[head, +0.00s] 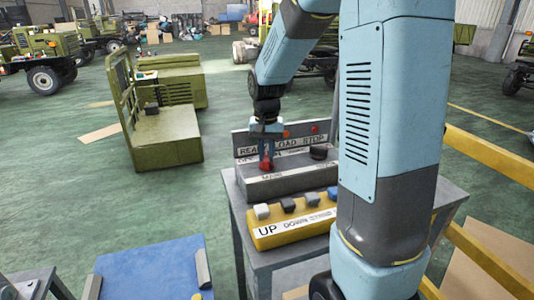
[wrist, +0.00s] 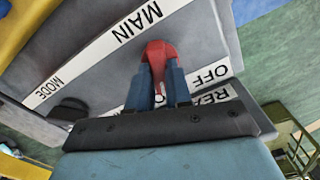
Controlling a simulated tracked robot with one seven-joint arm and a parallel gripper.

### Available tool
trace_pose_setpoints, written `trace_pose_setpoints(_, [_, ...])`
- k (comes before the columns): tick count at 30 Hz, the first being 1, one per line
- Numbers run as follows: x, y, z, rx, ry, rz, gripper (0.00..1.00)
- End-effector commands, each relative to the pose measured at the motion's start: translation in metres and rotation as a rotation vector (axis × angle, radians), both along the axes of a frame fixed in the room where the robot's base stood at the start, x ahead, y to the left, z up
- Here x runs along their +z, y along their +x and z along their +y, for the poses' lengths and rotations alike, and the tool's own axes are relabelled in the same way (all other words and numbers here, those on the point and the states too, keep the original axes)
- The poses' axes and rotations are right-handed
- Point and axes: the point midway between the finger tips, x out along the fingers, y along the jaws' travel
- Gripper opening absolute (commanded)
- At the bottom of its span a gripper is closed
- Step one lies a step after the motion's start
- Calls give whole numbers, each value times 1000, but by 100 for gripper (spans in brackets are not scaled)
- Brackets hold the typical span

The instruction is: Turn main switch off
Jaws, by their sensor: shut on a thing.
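The main switch is a red handle (wrist: 158,60) on a grey control box (head: 290,183), beside the word MAIN on a white strip in the wrist view. The red handle also shows in the head view (head: 266,166), under my gripper. My gripper (wrist: 159,88) is shut on the red handle, with one blue finger on each side of it. An OFF label (wrist: 208,75) is to the right of the handle in the wrist view. Part of the lettering near the fingers is hidden by my gripper.
A dark mode knob (wrist: 68,110) is left of the handle; it also shows in the head view (head: 319,151). A yellow box (head: 290,230) with several small levers stands in front on the grey table (head: 440,200). Yellow rails (head: 485,160) stand at right.

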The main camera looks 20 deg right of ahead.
Motion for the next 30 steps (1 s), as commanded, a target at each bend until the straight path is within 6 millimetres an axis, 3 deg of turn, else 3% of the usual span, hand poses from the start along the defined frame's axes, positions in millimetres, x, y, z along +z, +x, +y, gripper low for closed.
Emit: trace_pose_setpoints(30, [0,1,0,932,0,-2,0])
